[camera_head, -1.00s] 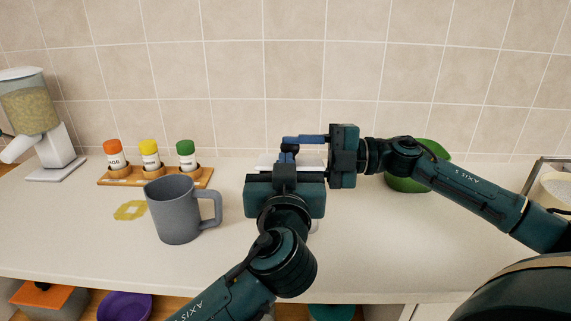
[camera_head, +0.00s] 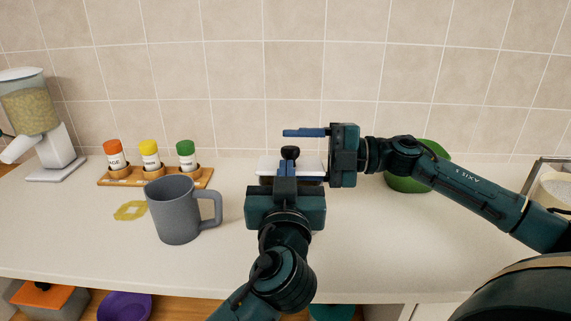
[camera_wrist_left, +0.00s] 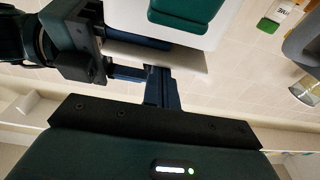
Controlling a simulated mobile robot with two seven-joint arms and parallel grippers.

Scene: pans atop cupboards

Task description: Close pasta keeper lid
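The pasta keeper's white lid (camera_head: 264,166) shows behind my left gripper, with a dark round knob (camera_head: 290,153) above it. The body below is mostly hidden by my left gripper, so I cannot tell whether the lid is fully seated. My left gripper (camera_head: 287,168) points away from me in front of the lid, its fingers together with nothing visible between them. My right gripper (camera_head: 303,132) points left just above and behind the knob. Its fingers are seen edge-on, so their opening is unclear. A white flat piece (camera_wrist_left: 190,62) shows beyond the left fingers in the wrist view.
A grey mug (camera_head: 173,212) and a spice rack (camera_head: 118,181) with several jars stand left. A yellow trivet (camera_head: 130,210) lies by the mug. A food dispenser (camera_head: 62,145) stands far left. A green bowl (camera_head: 402,184) is behind my right arm. The front right counter is clear.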

